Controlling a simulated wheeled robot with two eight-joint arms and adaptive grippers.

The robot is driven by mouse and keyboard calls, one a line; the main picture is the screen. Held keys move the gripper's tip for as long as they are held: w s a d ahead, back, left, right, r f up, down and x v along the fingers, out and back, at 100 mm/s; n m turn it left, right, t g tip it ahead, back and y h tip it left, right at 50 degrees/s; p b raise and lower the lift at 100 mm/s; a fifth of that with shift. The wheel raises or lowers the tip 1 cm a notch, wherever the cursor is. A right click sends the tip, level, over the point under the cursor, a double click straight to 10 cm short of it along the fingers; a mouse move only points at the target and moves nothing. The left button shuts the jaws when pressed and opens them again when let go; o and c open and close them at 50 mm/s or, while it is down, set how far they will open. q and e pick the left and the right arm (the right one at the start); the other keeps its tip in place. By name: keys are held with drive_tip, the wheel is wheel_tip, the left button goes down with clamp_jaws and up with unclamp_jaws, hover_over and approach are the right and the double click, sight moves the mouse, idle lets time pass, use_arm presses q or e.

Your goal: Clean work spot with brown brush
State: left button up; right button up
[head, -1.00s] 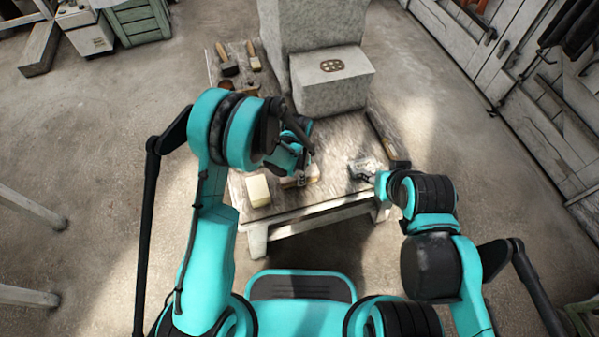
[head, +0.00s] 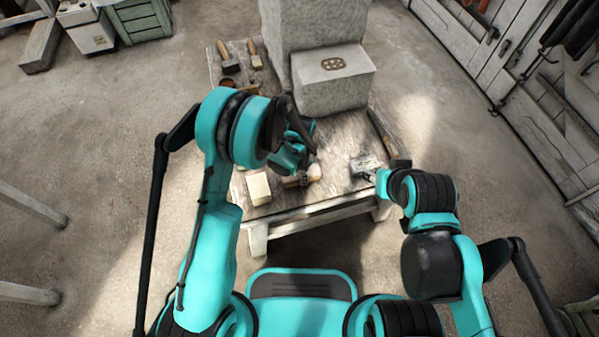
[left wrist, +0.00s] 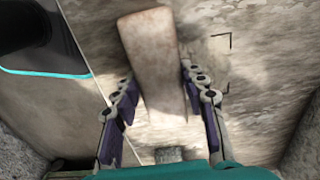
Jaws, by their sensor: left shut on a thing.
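The brown brush (left wrist: 150,50) shows in the left wrist view as a worn brown, slightly pinkish piece between the fingers of my left gripper (left wrist: 158,82), which is shut on it. In the head view, the brush's pale tip (head: 314,172) shows beside the left gripper, over the front of the table; the rest is mostly hidden by the arm. Black corner marks (left wrist: 226,40) of the work spot lie on the tabletop, right of the brush in the left wrist view. My right gripper (head: 358,166) is over the table's right front; its opening is unclear.
A cream block (head: 258,188) sits at the table's (head: 315,207) front left. Brushes or similar tools (head: 229,65) lie at the back left. A large stone block (head: 333,90) stands at the back. A long tool (head: 381,130) lies along the right edge.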

use_arm(q)
drive_tip(key=shift+w+d, duration=0.25)
drive_tip(key=shift+d, duration=0.55)
drive_tip(key=shift+a, duration=0.1)
drive_tip(key=shift+s+a, duration=0.25)
drive_tip(key=shift+a, duration=0.4)
drive_tip(key=shift+s+a, duration=0.2)
drive_tip(key=shift+a, duration=0.5)
drive_tip(key=shift+s+a, duration=0.25)
drive_tip(key=shift+a, duration=0.4)
drive_tip(key=shift+d, duration=0.1)
drive_tip(key=shift+w+d, duration=0.25)
drive_tip(key=shift+d, duration=0.45)
drive_tip(key=shift+w+d, duration=0.2)
drive_tip(key=shift+d, duration=0.45)
drive_tip(key=shift+w+d, duration=0.25)
drive_tip(key=shift+d, duration=0.45)
drive_tip(key=shift+a, duration=0.2)
